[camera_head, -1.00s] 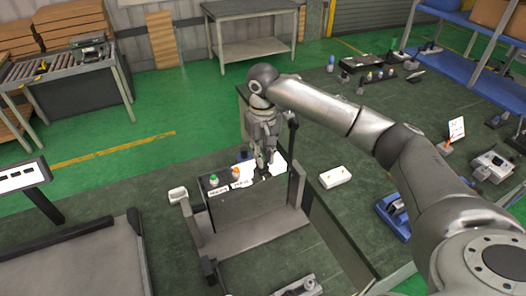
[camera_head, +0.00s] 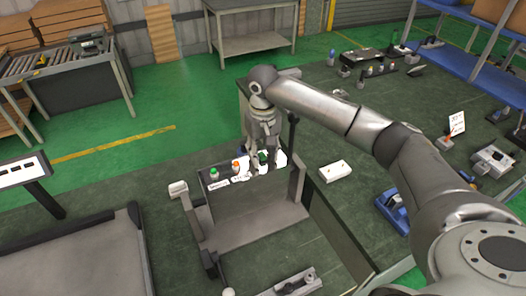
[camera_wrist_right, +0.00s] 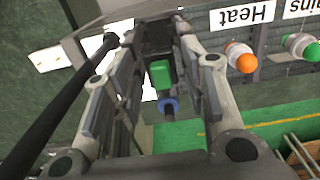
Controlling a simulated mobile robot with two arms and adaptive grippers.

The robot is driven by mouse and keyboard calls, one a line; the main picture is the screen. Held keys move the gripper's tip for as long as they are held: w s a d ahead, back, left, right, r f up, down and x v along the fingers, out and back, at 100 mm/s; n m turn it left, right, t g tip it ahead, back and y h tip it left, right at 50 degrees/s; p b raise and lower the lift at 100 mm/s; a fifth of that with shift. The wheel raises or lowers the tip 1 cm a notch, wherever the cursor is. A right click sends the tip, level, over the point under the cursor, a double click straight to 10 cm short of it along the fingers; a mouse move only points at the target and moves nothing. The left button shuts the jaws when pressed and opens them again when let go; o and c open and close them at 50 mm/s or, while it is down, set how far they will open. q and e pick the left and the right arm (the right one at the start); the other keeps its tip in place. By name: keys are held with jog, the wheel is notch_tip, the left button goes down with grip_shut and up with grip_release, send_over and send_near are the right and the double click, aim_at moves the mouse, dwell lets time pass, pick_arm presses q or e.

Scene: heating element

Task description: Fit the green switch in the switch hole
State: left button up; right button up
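The control box (camera_head: 250,205) has a light top panel with "Mains" and "Heat" labels, a green lamp (camera_head: 213,173) and an orange lamp (camera_head: 235,167). The green switch (camera_head: 263,157) stands near the panel's right part. In the right wrist view the green switch (camera_wrist_right: 160,74) has a blue part (camera_wrist_right: 168,106) beside it. My right gripper (camera_head: 264,169) is open, its fingers on both sides of the switch with gaps visible. The switch hole is hidden, so I cannot tell how the switch sits in it. My left gripper is out of view.
A white block (camera_head: 335,171) lies on the bench right of the box. A dark post (camera_head: 292,150) rises close to the gripper's right. A blue device (camera_head: 393,208) and several small parts occupy the bench farther right.

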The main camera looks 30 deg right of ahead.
aim_at(263, 156)
jog(key=shift+r, duration=0.1)
notch_tip(263, 156, up, 12)
dwell(0.6)
dwell(0.4)
